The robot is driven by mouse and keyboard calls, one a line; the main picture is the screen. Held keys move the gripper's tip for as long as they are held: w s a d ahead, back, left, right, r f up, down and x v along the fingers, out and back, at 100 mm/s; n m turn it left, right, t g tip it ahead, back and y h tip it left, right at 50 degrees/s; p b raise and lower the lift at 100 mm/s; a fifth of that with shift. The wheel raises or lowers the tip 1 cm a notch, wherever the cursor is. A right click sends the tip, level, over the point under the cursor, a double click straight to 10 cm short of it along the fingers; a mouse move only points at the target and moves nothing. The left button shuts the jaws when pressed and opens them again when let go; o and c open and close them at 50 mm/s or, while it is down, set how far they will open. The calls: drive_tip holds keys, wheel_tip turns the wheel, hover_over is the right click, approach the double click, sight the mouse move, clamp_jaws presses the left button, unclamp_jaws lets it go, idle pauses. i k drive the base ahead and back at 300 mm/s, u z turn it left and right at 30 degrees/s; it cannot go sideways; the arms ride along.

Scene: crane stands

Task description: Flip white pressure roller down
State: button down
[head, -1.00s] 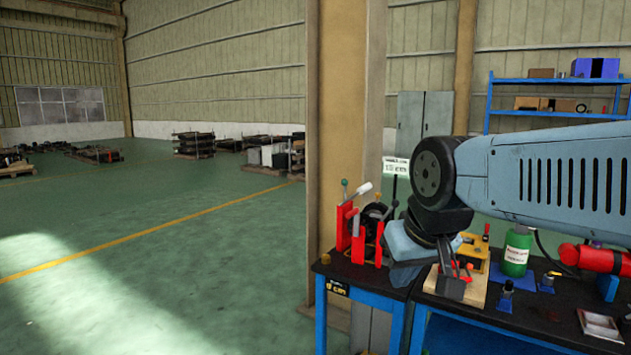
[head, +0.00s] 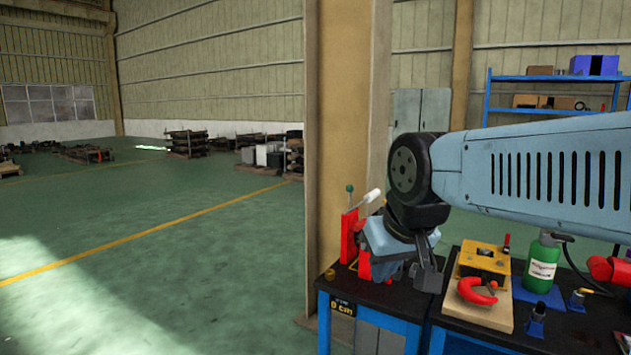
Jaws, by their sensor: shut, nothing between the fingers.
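A white roller (head: 372,196) sits tilted up at the top of a red stand (head: 349,234) on the left bench. It points up and to the right. A thin lever with a green knob (head: 349,188) rises beside it. My gripper (head: 430,283) is shut and empty, low and to the right of the red stand, near the gap between the two benches. My blue-grey wrist covers the right part of the stand and whatever is behind it. The roller is clear of my gripper, and its lower end is partly hidden.
On the right bench are a wooden board with a yellow box (head: 482,262) and a red clamp (head: 477,292), a green bottle (head: 541,262) and small blue-based items. A brass piece (head: 330,274) sits at the left bench's corner. A column (head: 338,130) stands behind. Open floor lies left.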

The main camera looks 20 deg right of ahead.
sight(350, 197)
drive_tip(key=i, duration=1.15)
drive_tip(key=z, duration=0.1)
